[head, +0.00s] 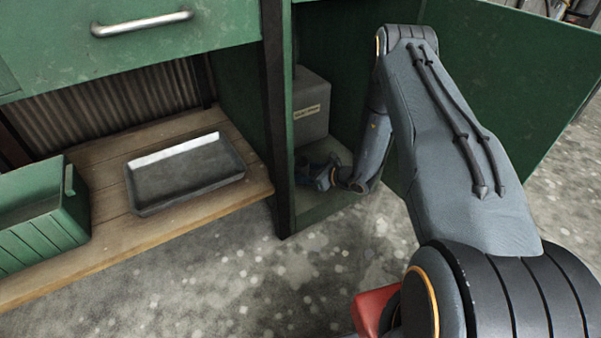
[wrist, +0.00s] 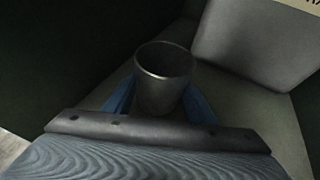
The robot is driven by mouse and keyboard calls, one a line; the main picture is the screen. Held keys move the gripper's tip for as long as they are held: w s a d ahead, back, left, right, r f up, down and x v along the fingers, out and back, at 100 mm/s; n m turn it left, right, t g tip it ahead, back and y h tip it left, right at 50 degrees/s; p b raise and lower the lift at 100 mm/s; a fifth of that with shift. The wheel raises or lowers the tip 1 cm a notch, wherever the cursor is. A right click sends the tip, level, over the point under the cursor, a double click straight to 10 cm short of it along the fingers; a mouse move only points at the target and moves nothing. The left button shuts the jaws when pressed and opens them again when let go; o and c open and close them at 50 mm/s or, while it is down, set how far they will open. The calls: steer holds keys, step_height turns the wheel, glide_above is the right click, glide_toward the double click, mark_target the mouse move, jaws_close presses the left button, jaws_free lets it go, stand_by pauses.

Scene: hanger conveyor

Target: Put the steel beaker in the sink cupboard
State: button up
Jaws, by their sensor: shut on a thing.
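The steel beaker (wrist: 165,80) stands upright between the two blue fingers of my gripper (wrist: 160,100) in the wrist view. My gripper is shut on it. The beaker is inside the green cupboard (head: 310,207), low over its pale floor; I cannot tell whether its base touches the floor. In the head view my gripper (head: 316,175) reaches in through the open front, and the beaker cannot be clearly made out there.
A grey box (head: 311,105) with a label stands at the back of the cupboard, close beyond the beaker. The green door (head: 520,70) is open to the right. Left of the cupboard, a wooden shelf (head: 110,205) holds a grey tray (head: 185,175) and a green crate (head: 40,225).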

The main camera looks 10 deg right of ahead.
steer(key=shift+f, duration=0.15)
steer(key=o, duration=1.2)
steer(key=shift+r, duration=0.25)
steer(key=p+v, duration=0.5)
steer(key=v, duration=0.7)
steer(key=shift+f, duration=0.1)
